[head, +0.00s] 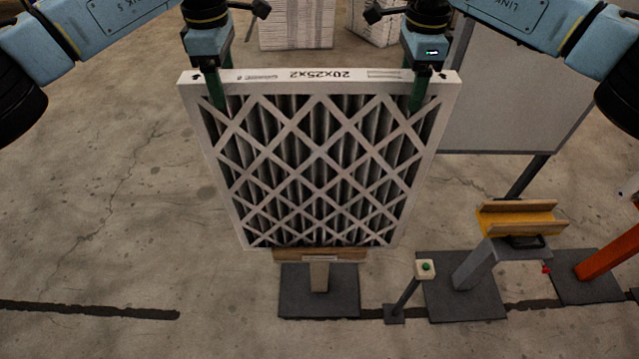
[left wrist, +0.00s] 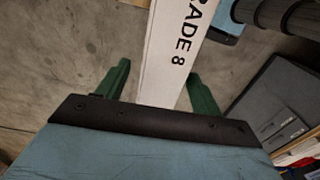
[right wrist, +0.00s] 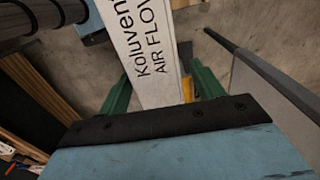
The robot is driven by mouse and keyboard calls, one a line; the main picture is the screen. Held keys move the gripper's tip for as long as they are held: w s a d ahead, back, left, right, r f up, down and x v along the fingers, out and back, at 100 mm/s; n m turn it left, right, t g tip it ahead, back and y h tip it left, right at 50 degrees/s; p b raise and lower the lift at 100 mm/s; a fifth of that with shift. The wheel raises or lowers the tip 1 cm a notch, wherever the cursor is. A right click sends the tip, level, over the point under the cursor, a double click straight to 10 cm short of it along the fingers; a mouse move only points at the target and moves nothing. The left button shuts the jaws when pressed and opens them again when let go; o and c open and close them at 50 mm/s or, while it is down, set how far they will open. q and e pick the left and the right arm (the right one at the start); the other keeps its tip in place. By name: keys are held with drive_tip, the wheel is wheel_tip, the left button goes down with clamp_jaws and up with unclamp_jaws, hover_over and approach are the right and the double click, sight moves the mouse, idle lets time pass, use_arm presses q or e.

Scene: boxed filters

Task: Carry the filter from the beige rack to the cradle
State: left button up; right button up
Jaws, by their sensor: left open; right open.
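The filter (head: 318,165), a large white-framed pleated panel with a diamond lattice, stands upright with its lower edge at the tan wooden rack (head: 320,254) on a short post. Its white top edge shows in the left wrist view (left wrist: 172,50) and right wrist view (right wrist: 150,50). My left gripper (head: 217,92) is open, its green fingers either side of the top edge near the left corner. My right gripper (head: 417,92) is open around the top edge near the right corner. The wrist views show gaps beside the fingers. The yellow, wood-lined cradle (head: 518,220) stands empty at right.
A post with a green button (head: 426,267) stands between rack and cradle. A grey panel (head: 515,100) stands behind the cradle, and an orange post (head: 610,250) is at far right. White boxes (head: 297,25) stand at the back. The floor at left is clear.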

use_arm(q)
drive_tip(key=shift+f, duration=1.25)
use_arm(e)
drive_tip(key=shift+f, duration=1.25)
use_arm(q)
drive_tip(key=c, duration=1.3)
use_arm(e)
drive_tip(key=c, duration=1.3)
